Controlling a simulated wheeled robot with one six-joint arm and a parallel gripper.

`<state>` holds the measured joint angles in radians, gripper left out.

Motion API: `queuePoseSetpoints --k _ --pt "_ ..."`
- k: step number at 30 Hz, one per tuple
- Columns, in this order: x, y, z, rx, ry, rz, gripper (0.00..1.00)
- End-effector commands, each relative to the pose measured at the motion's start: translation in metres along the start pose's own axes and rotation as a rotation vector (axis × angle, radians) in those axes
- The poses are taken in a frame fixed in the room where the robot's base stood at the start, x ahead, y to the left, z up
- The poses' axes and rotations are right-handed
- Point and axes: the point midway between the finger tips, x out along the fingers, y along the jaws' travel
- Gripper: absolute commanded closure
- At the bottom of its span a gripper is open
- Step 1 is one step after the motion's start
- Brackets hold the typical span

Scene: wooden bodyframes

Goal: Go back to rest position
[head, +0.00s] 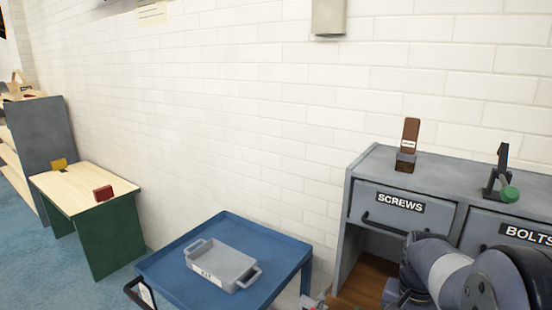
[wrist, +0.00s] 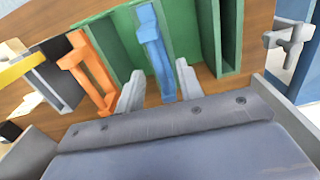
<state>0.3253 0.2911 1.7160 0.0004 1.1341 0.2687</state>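My gripper (wrist: 159,74) shows in the wrist view with its two grey fingers apart. A blue object (wrist: 155,50) stands beyond and between the fingertips, against a green holder (wrist: 122,42). I cannot tell whether the fingers touch it. An orange object (wrist: 92,76) is just left of the left finger. In the head view my arm (head: 455,275) is folded at the lower right, in front of the grey cabinet (head: 352,205). The gripper cannot be made out clearly there.
A blue cart (head: 175,268) bears a grey kit tray (head: 222,266). The cabinet has a SCREWS drawer (head: 400,204) and a BOLTS drawer (head: 528,236). A green-sided table (head: 112,232) with a red block (head: 103,193) stands left. Blue floor (head: 62,278) is clear at lower left.

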Motion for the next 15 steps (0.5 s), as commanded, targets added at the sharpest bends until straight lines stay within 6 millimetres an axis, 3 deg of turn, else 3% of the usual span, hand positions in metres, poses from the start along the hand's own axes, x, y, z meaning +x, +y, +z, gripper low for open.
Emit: queuePoseSetpoints --k 5,15 --pt "0.007 0.000 0.000 0.000 0.002 0.000 0.65" --pt "-0.054 0.000 -0.001 0.000 0.005 -0.001 0.65"
